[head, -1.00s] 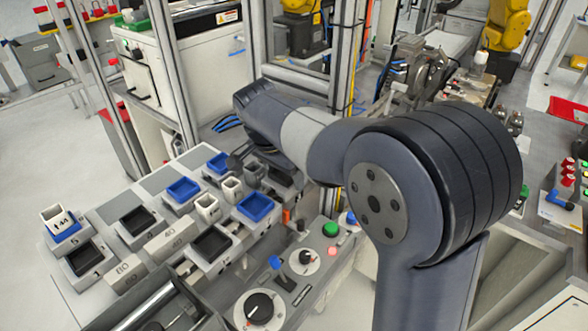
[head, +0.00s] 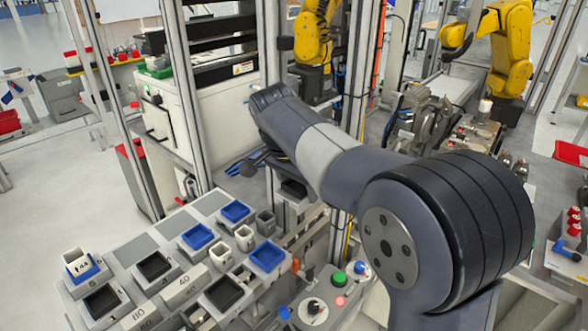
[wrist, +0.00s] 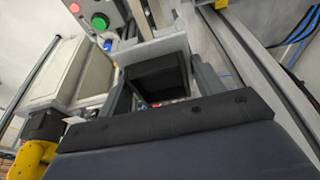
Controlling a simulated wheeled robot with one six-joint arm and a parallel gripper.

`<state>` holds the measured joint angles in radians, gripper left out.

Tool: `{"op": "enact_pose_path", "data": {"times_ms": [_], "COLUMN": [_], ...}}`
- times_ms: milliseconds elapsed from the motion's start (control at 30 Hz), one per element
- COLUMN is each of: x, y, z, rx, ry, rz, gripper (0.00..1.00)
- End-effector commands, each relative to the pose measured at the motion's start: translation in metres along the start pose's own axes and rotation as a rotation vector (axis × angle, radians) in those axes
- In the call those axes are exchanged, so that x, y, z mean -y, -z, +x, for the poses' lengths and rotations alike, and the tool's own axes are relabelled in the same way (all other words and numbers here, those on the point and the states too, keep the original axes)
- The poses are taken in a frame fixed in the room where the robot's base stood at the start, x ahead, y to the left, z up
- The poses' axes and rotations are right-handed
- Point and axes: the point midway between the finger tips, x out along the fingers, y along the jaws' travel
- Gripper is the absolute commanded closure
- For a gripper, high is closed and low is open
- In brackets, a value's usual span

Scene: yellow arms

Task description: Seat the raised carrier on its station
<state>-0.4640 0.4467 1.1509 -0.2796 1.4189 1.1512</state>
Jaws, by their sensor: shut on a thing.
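My gripper (wrist: 163,82) is shut on a black, box-shaped carrier (wrist: 157,76). In the wrist view, the carrier sits between two grey fingers, with a pale grey surface around its far side. In the head view, my arm reaches across to the back right of the grey station table (head: 140,250). A dark shape (head: 292,189), likely the carrier and fingers, hangs below my wrist, raised above the table's back right corner. My wrist and forearm hide much of it. I cannot tell which station is the carrier's own.
The table holds black trays (head: 154,265), blue trays (head: 197,236), small grey cups (head: 245,237) and a white box (head: 78,262). A control panel with a green button (head: 338,278) stands at its right. Aluminium posts (head: 275,45) rise close behind my arm.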

Motion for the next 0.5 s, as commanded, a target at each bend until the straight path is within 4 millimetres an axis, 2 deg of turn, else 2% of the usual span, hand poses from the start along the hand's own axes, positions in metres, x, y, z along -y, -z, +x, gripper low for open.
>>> {"op": "enact_pose_path", "data": {"times_ms": [233, 500], "x": [-0.005, -0.006], "y": [0.004, 0.001], "z": [0.025, 0.042], "rx": [0.004, 0.004], "ry": [0.0, 0.004], "rz": [0.001, 0.001], "gripper": [0.68, 0.68]}}
